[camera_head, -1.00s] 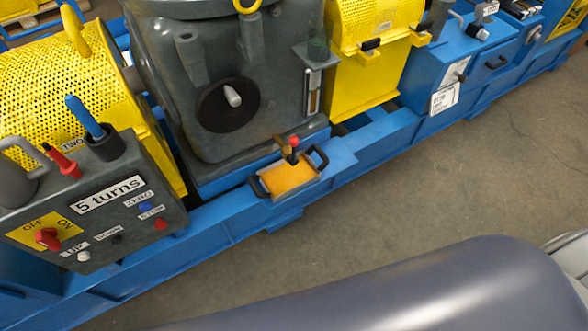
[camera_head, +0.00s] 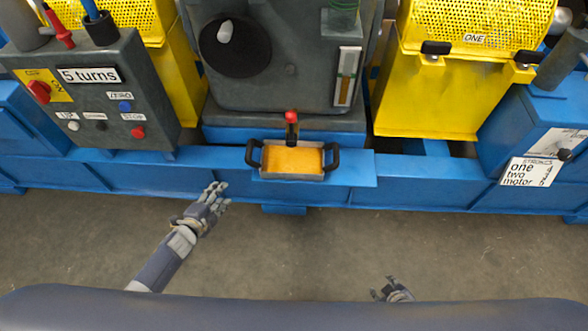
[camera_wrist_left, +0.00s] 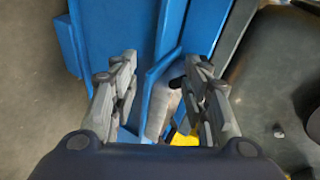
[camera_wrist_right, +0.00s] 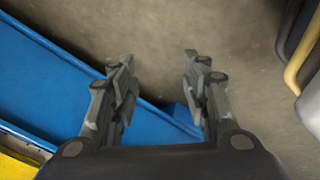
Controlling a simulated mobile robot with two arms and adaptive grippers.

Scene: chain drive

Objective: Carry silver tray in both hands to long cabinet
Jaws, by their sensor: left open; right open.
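The silver tray (camera_head: 292,177) has a black handle at each end and holds something orange-yellow. It sits on the blue ledge in the middle of the head view. My left gripper (camera_head: 214,194) is open and empty, in front of the ledge, left of the tray and apart from it. Its spread fingers also show in the left wrist view (camera_wrist_left: 158,68). My right gripper (camera_head: 390,286) is lower right of the tray, well apart from it. Its fingers are open over bare floor in the right wrist view (camera_wrist_right: 158,64). I cannot pick out the long cabinet.
A red-knobbed lever (camera_head: 291,122) stands right behind the tray. The grey machine housing (camera_head: 275,90) is behind that. A grey control box (camera_head: 100,95) stands at left, yellow guards (camera_head: 440,95) at right. The floor (camera_head: 300,250) before the blue frame is clear.

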